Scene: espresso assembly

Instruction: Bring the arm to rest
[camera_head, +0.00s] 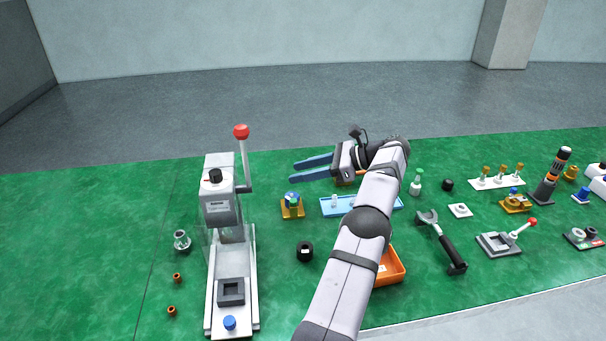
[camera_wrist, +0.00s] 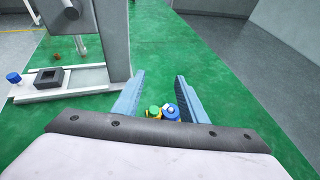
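My gripper (camera_head: 296,171) has two long blue fingers. It is held above the green table in the head view, pointing left toward the white press. In the wrist view the fingers of my gripper (camera_wrist: 161,78) are spread apart with nothing held between them. My forearm hides part of the table's middle.
A tall white press (camera_head: 221,199) with a red-knobbed lever (camera_head: 241,132) stands at left. A black ring (camera_head: 305,251), a blue tray (camera_head: 329,208) and an orange bin (camera_head: 392,268) lie around my arm. A black-handled tool (camera_head: 447,245) and several fixtures fill the right side.

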